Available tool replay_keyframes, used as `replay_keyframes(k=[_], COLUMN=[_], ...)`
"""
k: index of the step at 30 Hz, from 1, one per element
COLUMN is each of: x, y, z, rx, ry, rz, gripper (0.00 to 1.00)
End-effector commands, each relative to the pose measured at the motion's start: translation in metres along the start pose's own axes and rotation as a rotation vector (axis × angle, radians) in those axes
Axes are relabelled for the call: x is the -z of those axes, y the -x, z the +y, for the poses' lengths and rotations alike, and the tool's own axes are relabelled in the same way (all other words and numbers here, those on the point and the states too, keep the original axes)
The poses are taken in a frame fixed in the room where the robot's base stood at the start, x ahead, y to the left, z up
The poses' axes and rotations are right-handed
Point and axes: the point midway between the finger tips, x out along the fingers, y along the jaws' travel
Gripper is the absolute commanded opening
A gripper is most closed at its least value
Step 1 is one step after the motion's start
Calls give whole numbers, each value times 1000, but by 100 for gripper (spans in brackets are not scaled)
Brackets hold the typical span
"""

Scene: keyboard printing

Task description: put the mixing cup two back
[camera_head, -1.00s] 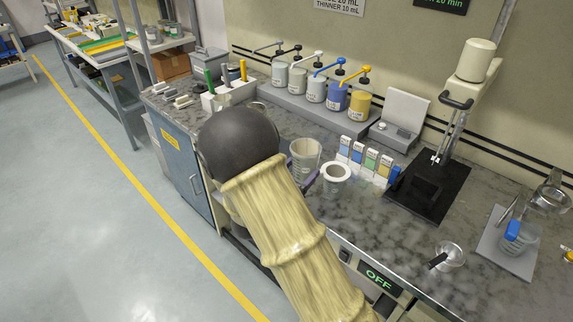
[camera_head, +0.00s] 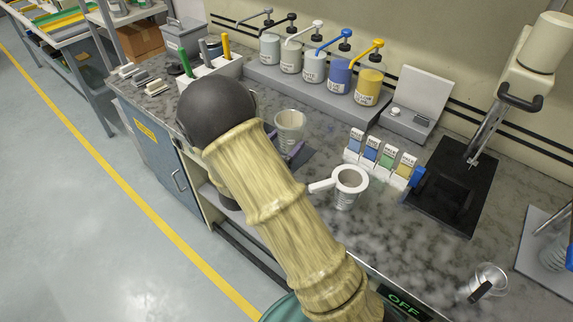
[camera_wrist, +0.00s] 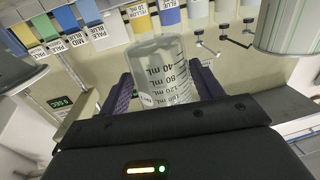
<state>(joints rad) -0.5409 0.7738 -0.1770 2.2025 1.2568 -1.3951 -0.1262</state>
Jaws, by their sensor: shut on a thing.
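A clear mixing cup (camera_head: 290,126) with millilitre marks stands out past my arm in the head view, near the middle of the counter. It also shows in the wrist view (camera_wrist: 165,72), upright in the room as far as I can tell, though its marks read upside down. My gripper (camera_wrist: 163,92) is shut on it, one purple finger on each side. In the head view my arm hides most of the gripper, with only a bit of purple finger showing (camera_head: 295,150). I cannot tell whether the cup's base touches the counter. Any number on the cup is not readable.
A white handled strainer cup (camera_head: 348,182) stands right of the held cup. Behind it are colour-labelled cards (camera_head: 380,158) and a row of pump bottles (camera_head: 312,68). A black stand base (camera_head: 455,190) and a small clear cup (camera_head: 488,282) are further right. A pen holder (camera_head: 212,75) is left.

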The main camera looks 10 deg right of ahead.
Motion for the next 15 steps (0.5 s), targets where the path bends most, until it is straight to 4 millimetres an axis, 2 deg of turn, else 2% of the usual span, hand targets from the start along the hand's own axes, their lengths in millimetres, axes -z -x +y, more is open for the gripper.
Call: replay_keyframes(k=[10,15], x=[-2,-19], y=[1,1], z=[-1,0], rx=[2,1], ry=[1,5], rz=[0,-1], gripper=[24,24])
